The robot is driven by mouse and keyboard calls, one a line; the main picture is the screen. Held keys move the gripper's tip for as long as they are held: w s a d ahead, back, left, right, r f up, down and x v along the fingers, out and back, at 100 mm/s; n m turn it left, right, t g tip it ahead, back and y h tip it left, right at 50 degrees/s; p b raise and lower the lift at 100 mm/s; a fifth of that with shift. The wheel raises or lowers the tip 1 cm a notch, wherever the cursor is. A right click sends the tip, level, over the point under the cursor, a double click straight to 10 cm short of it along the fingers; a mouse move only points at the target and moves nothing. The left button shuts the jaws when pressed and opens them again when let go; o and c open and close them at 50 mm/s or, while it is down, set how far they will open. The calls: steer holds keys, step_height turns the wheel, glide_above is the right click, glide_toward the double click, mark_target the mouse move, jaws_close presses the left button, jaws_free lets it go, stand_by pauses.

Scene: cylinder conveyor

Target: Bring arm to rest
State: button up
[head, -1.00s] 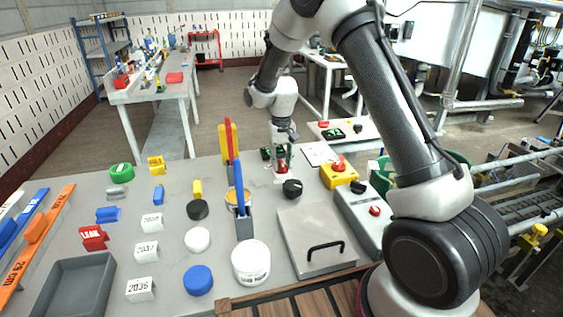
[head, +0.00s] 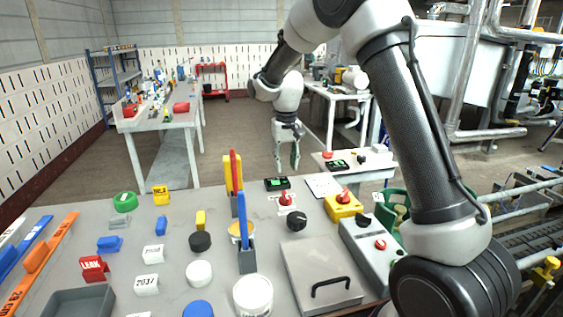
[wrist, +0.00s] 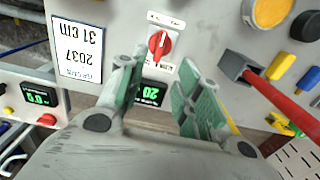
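My gripper (head: 287,158) hangs past the far edge of the grey table (head: 120,270), beyond the red rotary switch (head: 286,199). Its fingers point down. In the wrist view its two green-padded fingers (wrist: 158,98) stand apart with nothing between them. The red switch (wrist: 159,46) shows beyond the fingertips, apart from them. A small black display with green digits (wrist: 151,94) is partly hidden behind the fingers; it also shows in the head view (head: 277,184).
A white sheet (wrist: 79,50) lies near the far edge. A side table (head: 345,175) stands beyond.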

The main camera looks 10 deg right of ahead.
steer(key=s+d+r+t, duration=0.1)
steer(key=s+d+r, duration=0.4)
steer(key=s, duration=0.7)
steer(key=s+d+r+t, duration=0.2)
steer(key=s+d+r, duration=0.3)
steer(key=s, duration=0.7)
steer(key=s+d+r+t, duration=0.1)
steer(key=s+d+r, duration=0.4)
steer(key=s, duration=0.7)
